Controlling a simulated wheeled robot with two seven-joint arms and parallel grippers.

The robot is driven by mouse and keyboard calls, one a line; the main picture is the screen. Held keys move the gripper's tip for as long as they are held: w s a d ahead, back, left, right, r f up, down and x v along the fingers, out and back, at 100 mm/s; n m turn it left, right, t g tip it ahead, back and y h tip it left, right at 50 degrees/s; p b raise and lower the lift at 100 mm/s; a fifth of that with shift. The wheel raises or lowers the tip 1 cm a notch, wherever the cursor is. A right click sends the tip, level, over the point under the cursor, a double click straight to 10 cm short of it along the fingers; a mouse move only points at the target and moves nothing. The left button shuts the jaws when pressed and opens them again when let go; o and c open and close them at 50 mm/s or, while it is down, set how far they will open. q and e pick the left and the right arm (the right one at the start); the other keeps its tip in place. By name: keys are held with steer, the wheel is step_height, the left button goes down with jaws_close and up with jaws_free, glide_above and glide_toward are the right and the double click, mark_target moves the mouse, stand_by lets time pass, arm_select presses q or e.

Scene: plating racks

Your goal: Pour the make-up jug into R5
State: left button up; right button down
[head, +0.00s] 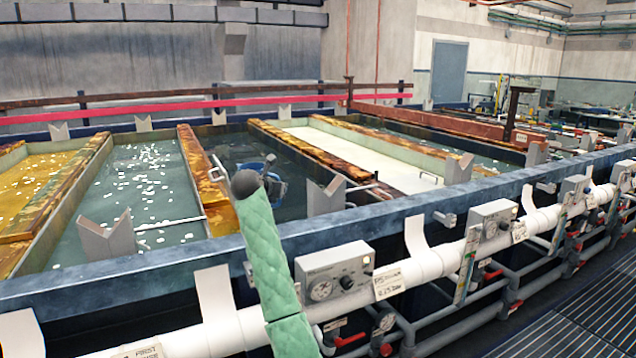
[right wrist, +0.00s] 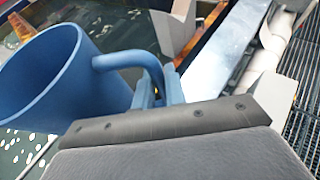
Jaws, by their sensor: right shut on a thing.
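The blue make-up jug (head: 269,166) is held above the dark-water tank (head: 235,145), partly hidden behind my forearm's dark end. In the right wrist view the jug (right wrist: 75,75) is large at left, its wide mouth facing up and left; no liquid shows in the part of the inside I see. My right gripper (right wrist: 158,92) is shut on the jug's handle. The jug is clear of the tank walls as far as I can see. My left gripper is not in view. I cannot read which tank is marked R5.
A tank with floating white bits (head: 140,192) and a yellow tank (head: 35,180) lie left; a white-filled tank (head: 350,150) lies right. Grey V-shaped posts (head: 108,238) stand along the blue front rail (head: 380,226). White pipe and gauge boxes (head: 335,272) run before it.

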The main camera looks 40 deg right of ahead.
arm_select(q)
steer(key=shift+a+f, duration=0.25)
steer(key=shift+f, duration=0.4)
arm_select(e)
steer(key=d+m+g+h, duration=0.1)
steer(key=d+m+g, duration=0.2)
steer(key=d, duration=1.3)
steer(key=shift+s+f+m+g, duration=0.3)
steer(key=shift+f+g, duration=0.1)
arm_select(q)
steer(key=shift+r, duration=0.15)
